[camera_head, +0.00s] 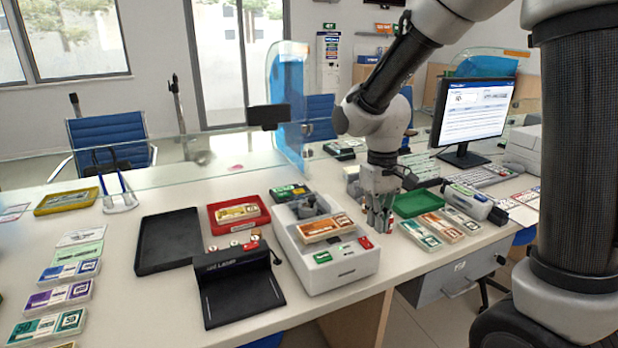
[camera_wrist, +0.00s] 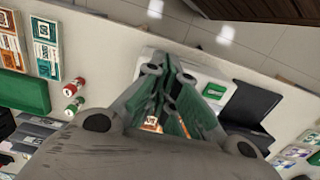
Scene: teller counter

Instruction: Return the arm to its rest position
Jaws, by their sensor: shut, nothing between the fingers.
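My gripper (camera_head: 379,221) points down over the counter, just right of the white counting machine (camera_head: 342,266) and left of the green tray (camera_head: 418,203). Its fingers are closed together with nothing between them. In the wrist view my gripper (camera_wrist: 172,100) shows the fingers close together in front of the machine. My arm reaches in from the upper right and bends down to the gripper. Whether the fingertips touch anything is hidden from me.
A banknote bundle (camera_head: 325,228) lies on the machine. More bundles (camera_head: 442,227) lie right of the gripper. A monitor (camera_head: 473,113) stands behind right, and a glass screen (camera_head: 287,105) behind left. A black lamp device (camera_head: 238,283) and red tray (camera_head: 239,226) are left.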

